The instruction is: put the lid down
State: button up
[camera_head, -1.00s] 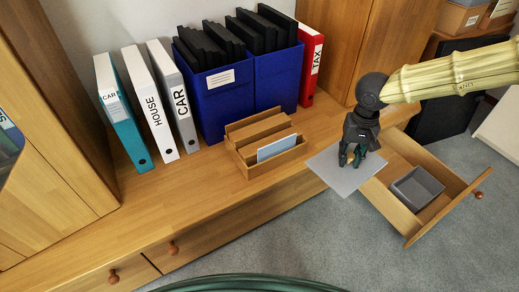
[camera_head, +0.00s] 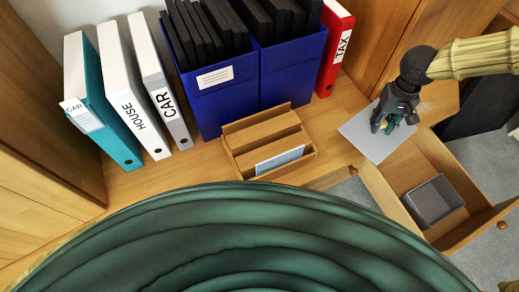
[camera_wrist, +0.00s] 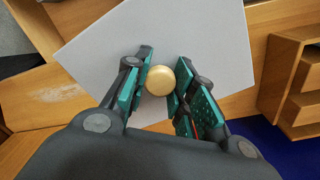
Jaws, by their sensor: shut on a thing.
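The lid (camera_head: 362,132) is a flat grey square plate with a round wooden knob. It also shows in the wrist view (camera_wrist: 222,45), with the knob (camera_wrist: 160,80) at its middle. My gripper (camera_head: 392,124) points down and is shut on the knob, with green finger pads on both sides of it. The lid is above the right part of the wooden cabinet top (camera_head: 335,125), by the open drawer (camera_head: 403,212). I cannot tell whether it touches the top. A grey open box (camera_head: 433,202) sits inside the drawer.
A wooden letter holder (camera_head: 238,143) stands left of the lid. Blue file boxes (camera_head: 225,95), a red binder (camera_head: 334,48) and several other binders stand along the back. A tall wooden cabinet (camera_head: 385,35) rises behind. My green base covers the lower view.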

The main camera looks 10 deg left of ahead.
jog(key=s+d+n+p, duration=0.2)
jog(key=s+d+p, duration=0.2)
jog(key=s+d, duration=0.3)
jog(key=w+a+f+b, duration=0.1)
jog(key=w+a+b, duration=0.1)
jog(key=w+a, duration=0.2)
jog(key=w+a+f+b, duration=0.1)
jog(key=w+a+b, duration=0.2)
jog(key=w+a, duration=0.1)
jog(key=w+a+f+b, duration=0.1)
jog(key=w+a+b, duration=0.1)
jog(key=w+a, duration=0.2)
jog(key=shift+w+a, duration=0.1)
jog(key=shift+w, duration=1.25)
jog(key=shift+f+b, duration=1.75)
jog(key=shift+f, duration=0.6)
grip_shut()
jog(key=shift+w+f+b, duration=0.2)
jog(key=shift+f+b, duration=0.05)
jog(key=shift+b, duration=0.2)
jog(key=shift+a, duration=0.1)
jog(key=shift+p, duration=0.3)
jog(key=o, duration=1)
grip_release()
